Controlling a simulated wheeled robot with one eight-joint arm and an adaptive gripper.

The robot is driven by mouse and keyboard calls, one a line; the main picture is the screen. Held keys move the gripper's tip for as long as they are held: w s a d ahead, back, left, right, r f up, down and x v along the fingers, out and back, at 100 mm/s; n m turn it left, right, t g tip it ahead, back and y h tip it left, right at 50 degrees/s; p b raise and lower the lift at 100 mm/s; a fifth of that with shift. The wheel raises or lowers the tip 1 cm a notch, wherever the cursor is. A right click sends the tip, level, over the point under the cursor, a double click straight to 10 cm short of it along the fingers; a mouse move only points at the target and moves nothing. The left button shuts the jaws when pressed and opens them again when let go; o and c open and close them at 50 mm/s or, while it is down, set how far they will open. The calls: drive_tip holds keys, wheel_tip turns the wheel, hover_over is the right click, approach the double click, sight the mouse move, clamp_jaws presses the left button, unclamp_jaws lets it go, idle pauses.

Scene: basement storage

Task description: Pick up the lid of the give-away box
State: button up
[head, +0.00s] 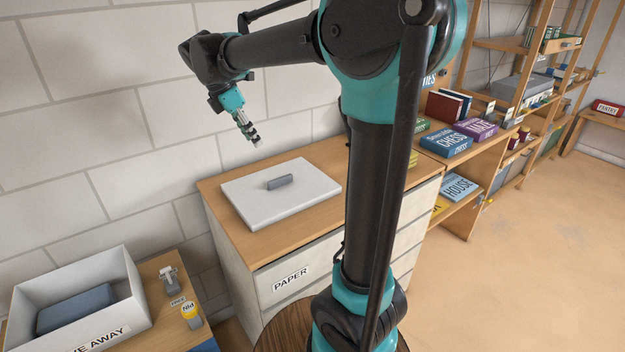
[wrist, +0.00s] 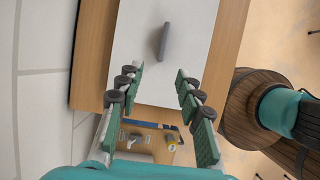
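The lid (head: 305,190) is a flat white slab with a grey bar handle (head: 279,182) on its top. It lies on the wooden top of the cabinet labelled PAPER. The give-away box (head: 125,272) is a white open box at the lower left, with a dark blue-grey block inside. My gripper (head: 256,138) is in the air above and behind the lid, pointing down. In the wrist view my gripper (wrist: 159,82) is open and empty, its fingers apart. The lid (wrist: 185,75) and its handle (wrist: 163,41) show beyond the fingertips, the handle untouched.
The cabinet (head: 320,252) stands against a white block wall. Shelves with game boxes (head: 445,142) are at the right. The floor (head: 530,260) at the right is clear.

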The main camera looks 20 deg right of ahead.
approach(279, 178)
drive_tip(key=f, duration=0.1)
drive_tip(key=w+f, duration=0.1)
drive_tip(key=shift+w+d+f, duration=0.1)
drive_tip(key=shift+d+f, duration=0.2)
drive_tip(key=shift+d, duration=0.1)
drive_tip(key=shift+s+x, duration=0.2)
drive_tip(key=shift+x, duration=1.3)
drive_tip(key=shift+s+x, duration=0.15)
drive_tip(key=shift+x, duration=1.35)
drive_tip(key=shift+d, duration=0.15)
drive_tip(key=shift+f, duration=0.25)
clamp_jaws()
